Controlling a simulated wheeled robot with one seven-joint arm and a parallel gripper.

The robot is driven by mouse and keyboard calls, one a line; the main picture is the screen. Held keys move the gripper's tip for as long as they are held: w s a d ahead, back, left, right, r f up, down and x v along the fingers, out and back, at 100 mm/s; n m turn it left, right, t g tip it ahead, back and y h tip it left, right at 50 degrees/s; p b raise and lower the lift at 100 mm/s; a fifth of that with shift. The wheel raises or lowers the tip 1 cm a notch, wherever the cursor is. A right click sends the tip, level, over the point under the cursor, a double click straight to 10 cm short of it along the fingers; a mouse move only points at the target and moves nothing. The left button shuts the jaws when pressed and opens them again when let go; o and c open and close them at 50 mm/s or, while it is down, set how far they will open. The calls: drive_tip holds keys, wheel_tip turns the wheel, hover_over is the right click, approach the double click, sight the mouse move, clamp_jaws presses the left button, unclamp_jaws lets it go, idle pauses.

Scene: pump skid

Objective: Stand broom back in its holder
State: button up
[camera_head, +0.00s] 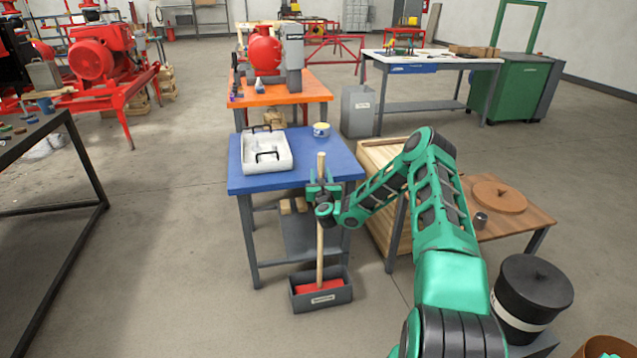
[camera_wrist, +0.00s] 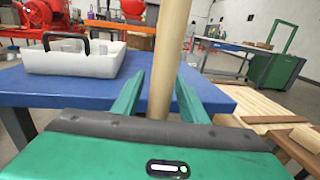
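The broom has a light wooden handle (camera_head: 320,245) and a red head (camera_head: 318,286). It stands nearly upright in the head view, its head inside a dark grey, labelled open-topped box, the holder (camera_head: 322,300), on the floor. My gripper (camera_head: 322,186) is around the upper handle, near its top end. In the wrist view the handle (camera_wrist: 168,60) rises between the green fingers of my gripper (camera_wrist: 160,85). A gap shows between the left finger and the handle, so the fingers look open. The head's underside is hidden in the box.
A blue table (camera_head: 215,178) stands just behind the handle, with a white tray (camera_head: 268,152) and a small tin (camera_head: 321,130) on it. A wooden crate (camera_head: 375,160) and a wood-topped table (camera_head: 520,222) are to the right. Open floor lies left of the holder.

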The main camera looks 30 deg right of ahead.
drive_tip(key=v, duration=1.2)
drive_tip(key=a+r+n+g+y, duration=0.2)
drive_tip(key=a+r+n+y, duration=0.9)
drive_tip(key=n, duration=0.7)
drive_tip(key=s+r+n+g+h, duration=0.1)
drive_tip(key=s+r+n+g, duration=0.2)
drive_tip(key=s, duration=1.4)
drive_tip(key=s+d+r+n+g+h, duration=0.1)
drive_tip(key=s+r+n+g, duration=0.3)
drive_tip(key=s, duration=1.3)
drive_tip(key=s+d+r+n+g+h, duration=0.1)
drive_tip(key=s+r+n+g, duration=0.2)
drive_tip(key=s, duration=1.4)
drive_tip(key=n+g, duration=0.4)
drive_tip(key=n, duration=0.2)
drive_tip(key=shift+s+r+n, duration=0.2)
drive_tip(key=shift+s+n, duration=0.1)
drive_tip(key=shift+s, duration=0.05)
drive_tip(key=shift+d, duration=0.1)
